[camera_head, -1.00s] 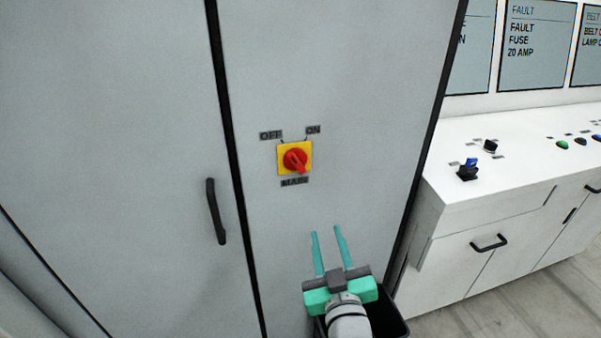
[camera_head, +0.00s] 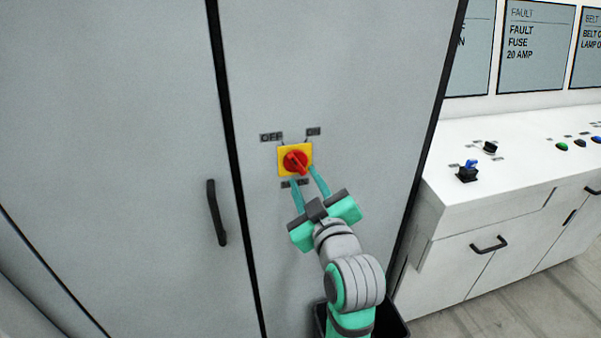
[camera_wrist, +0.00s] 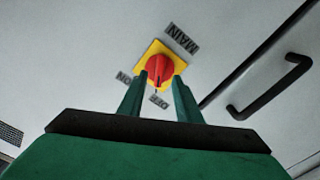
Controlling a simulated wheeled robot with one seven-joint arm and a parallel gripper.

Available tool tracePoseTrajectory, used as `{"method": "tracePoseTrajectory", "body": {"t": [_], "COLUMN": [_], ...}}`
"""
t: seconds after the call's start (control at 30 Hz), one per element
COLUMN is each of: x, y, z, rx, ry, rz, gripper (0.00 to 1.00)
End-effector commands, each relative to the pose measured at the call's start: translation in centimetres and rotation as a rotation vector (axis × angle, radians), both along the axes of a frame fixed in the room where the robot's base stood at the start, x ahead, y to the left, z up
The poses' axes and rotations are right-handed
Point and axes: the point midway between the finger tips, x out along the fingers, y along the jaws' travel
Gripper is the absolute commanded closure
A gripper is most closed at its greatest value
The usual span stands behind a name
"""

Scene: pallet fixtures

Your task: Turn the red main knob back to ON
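The red main knob (camera_head: 295,161) sits on a yellow square plate (camera_head: 282,168) on the grey cabinet door. Its grip slants from upper left to lower right, with its upper-left end toward the OFF label (camera_head: 271,137). The ON label (camera_head: 313,132) is at the upper right. My gripper (camera_head: 303,175) is open, its two teal fingers apart at the knob's lower right. In the wrist view, the fingertips (camera_wrist: 158,79) flank the red knob (camera_wrist: 160,66), whose dark mark faces the OFF label (camera_wrist: 159,100). I cannot tell whether they touch it.
A black door handle (camera_head: 216,212) is left of the knob, past the dark door seam. A white console (camera_head: 520,175) with buttons and switches stands at the right. The door around the knob is otherwise flat.

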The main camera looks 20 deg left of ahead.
Motion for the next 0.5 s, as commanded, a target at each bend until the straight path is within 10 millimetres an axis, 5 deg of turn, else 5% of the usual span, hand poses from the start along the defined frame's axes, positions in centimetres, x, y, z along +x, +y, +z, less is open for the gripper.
{"method": "tracePoseTrajectory", "body": {"t": [0.2, 0.5], "x": [2.5, 3.4], "y": [1.7, 2.6], "z": [0.0, 0.0], "rx": [0.001, 0.0], "ry": [0.0, -0.001], "rz": [0.0, 0.003], "gripper": [0.69, 0.69]}}
